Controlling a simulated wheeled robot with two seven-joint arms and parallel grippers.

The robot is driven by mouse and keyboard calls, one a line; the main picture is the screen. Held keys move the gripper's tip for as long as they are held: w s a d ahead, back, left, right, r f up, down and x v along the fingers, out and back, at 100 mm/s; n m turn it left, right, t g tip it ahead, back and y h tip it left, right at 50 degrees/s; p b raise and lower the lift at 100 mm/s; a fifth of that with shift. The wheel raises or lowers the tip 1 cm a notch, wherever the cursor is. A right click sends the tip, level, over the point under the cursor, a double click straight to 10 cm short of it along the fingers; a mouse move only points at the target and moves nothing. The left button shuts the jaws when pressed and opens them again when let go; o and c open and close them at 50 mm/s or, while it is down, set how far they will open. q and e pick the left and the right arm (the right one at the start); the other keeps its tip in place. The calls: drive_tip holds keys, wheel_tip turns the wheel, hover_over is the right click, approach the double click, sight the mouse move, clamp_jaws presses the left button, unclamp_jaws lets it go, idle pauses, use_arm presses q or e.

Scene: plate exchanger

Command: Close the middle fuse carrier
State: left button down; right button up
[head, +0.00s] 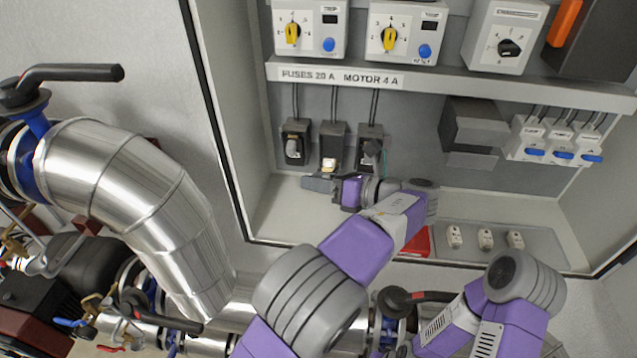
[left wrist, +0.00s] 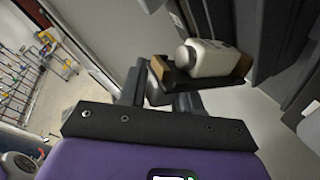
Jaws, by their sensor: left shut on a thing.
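The middle fuse carrier (head: 329,165) hangs swung out from its dark holder (head: 332,138), between two neighbouring carriers, with a white fuse showing. In the left wrist view the dark carrier (left wrist: 210,82) holds a pale fuse (left wrist: 212,58) with a brass-coloured end. My left gripper (head: 318,183) reaches in below the middle holder and is shut on the carrier's near end; its fingers (left wrist: 158,92) show in the left wrist view. The exact contact is partly hidden. My right arm is at the lower right of the head view, but its gripper does not show.
The left carrier (head: 296,143) and right carrier (head: 371,148) flank the middle one closely. A shelf with switch boxes (head: 403,35) is above. A tray (head: 540,257) with fuses and a red object (head: 415,243) lie on the cabinet floor. A large pipe (head: 130,185) stands outside, left.

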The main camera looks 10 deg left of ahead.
use_arm(q)
drive_tip(key=shift+r, duration=0.2)
idle(0.6)
drive_tip(key=c, duration=0.9)
unclamp_jaws()
drive_tip(key=shift+d, duration=0.1)
drive_tip(key=v, duration=0.7)
drive_tip(key=shift+s+d+r, duration=0.1)
drive_tip(key=shift+d+r, duration=0.05)
drive_tip(key=shift+d, duration=0.05)
drive_tip(key=shift+c, duration=0.7)
